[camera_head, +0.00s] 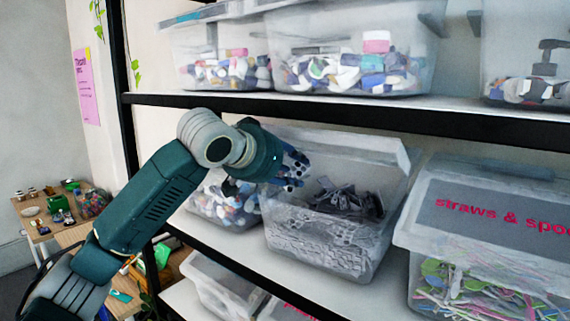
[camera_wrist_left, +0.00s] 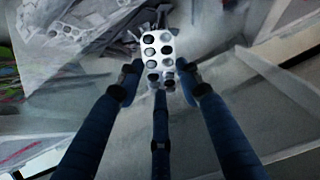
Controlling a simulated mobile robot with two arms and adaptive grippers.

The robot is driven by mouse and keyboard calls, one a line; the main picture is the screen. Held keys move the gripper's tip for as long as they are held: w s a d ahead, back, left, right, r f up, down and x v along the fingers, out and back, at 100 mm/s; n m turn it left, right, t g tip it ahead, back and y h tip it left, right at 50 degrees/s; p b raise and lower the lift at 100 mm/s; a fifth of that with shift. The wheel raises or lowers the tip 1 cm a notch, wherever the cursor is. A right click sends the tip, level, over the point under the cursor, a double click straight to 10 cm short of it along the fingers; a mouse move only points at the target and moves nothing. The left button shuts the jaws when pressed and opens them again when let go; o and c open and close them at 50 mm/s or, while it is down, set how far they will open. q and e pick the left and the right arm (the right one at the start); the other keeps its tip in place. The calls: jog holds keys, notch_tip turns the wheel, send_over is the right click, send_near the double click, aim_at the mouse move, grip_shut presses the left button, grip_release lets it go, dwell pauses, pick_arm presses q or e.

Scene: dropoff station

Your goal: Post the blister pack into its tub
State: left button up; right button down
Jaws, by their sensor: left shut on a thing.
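My left gripper (camera_head: 280,172) is shut on a blister pack (camera_head: 293,180), a small pale card with dark round pockets. In the left wrist view the pack (camera_wrist_left: 157,46) sticks out beyond the blue fingers, which cover its near end. A clear tub (camera_head: 320,245) filled with grey blister packs stands on the middle shelf, its top open at the front. The held pack is over the tub's left rear part, seemingly above the heap; its exact height is hard to tell. My right gripper is not in view.
A tub of mixed lids (camera_head: 222,206) stands left of the blister tub, partly behind my arm. A "straws & spoons" tub (camera_head: 480,270) stands to the right. The upper shelf (camera_head: 350,108) runs close above my gripper.

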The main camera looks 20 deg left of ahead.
pick_arm(q)
jog(key=shift+w, duration=0.25)
jog(key=o, duration=0.7)
